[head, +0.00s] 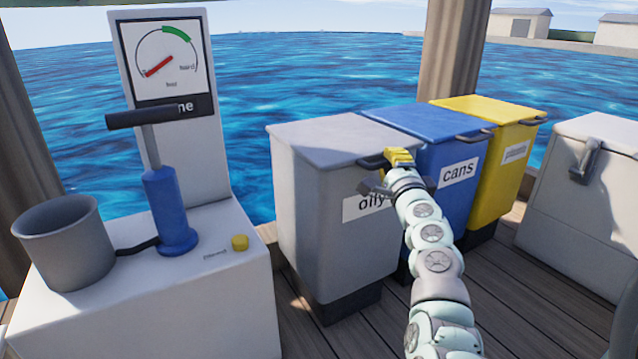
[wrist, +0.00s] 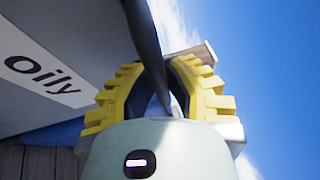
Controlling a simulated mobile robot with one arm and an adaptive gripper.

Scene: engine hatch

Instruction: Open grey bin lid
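The grey bin (head: 330,220) stands upright on the deck, with a white "oily" label partly hidden by my arm. Its flat grey lid (head: 325,132) lies closed on top. A dark bar handle (head: 370,163) sticks out from the lid's front edge; it also runs down between my fingers in the wrist view (wrist: 143,30). My gripper (head: 400,157) is at this handle. Its yellow ridged fingers, also in the wrist view (wrist: 165,75), curve in on both sides of the bar and look shut on it. The exact contact is partly hidden.
A blue "cans" bin (head: 425,125) and a yellow bin (head: 505,112) stand close to the right of the grey one. A white chest (head: 590,190) is farther right. A white pump console (head: 200,290) with a grey pot (head: 65,250) stands at left. Wooden deck (head: 505,290) is clear at lower right.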

